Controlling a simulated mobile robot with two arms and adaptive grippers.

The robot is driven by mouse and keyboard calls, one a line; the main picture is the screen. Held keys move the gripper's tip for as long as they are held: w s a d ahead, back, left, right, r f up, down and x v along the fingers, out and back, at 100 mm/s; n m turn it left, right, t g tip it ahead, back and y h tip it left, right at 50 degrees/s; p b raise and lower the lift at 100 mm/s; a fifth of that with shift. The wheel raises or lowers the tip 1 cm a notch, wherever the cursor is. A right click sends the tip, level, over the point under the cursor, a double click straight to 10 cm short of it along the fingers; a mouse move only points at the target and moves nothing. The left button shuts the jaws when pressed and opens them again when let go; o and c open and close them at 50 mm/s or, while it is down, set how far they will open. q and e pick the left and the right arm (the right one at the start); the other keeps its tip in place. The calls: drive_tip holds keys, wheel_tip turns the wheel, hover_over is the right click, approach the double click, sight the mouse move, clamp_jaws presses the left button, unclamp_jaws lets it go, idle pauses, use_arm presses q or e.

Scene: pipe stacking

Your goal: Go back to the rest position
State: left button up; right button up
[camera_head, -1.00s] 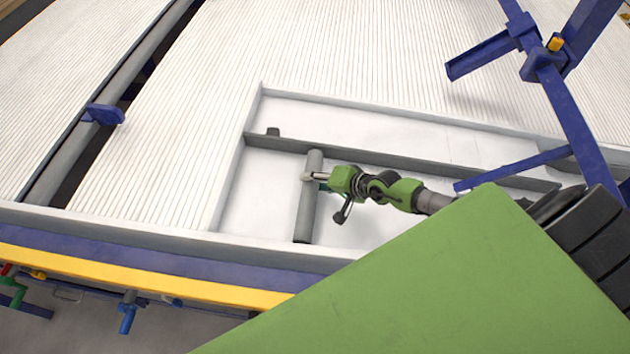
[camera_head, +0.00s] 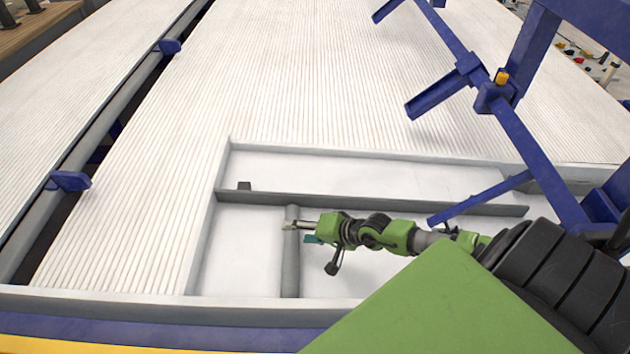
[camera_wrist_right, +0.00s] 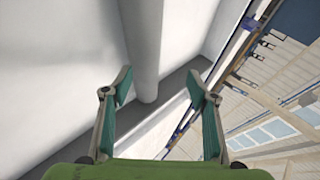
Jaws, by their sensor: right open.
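A grey pipe (camera_head: 291,270) lies in the front section of the white tray (camera_head: 205,245), running from the grey divider toward the tray's front wall. My right gripper (camera_head: 292,226) is over the upper part of the pipe in the head view, its arm coming in from the right. In the right wrist view, the two teal-padded fingers (camera_wrist_right: 160,90) are apart, and the pipe (camera_wrist_right: 145,45) shows in the gap between them. I cannot tell whether they touch it. My left gripper is not in view.
A blue frame (camera_head: 535,145) with side arms rises on the right, near my right arm.

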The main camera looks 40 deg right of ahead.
drive_tip(key=v, duration=0.7)
drive_tip(key=shift+s+r, duration=0.15)
drive_tip(key=shift+r, duration=0.05)
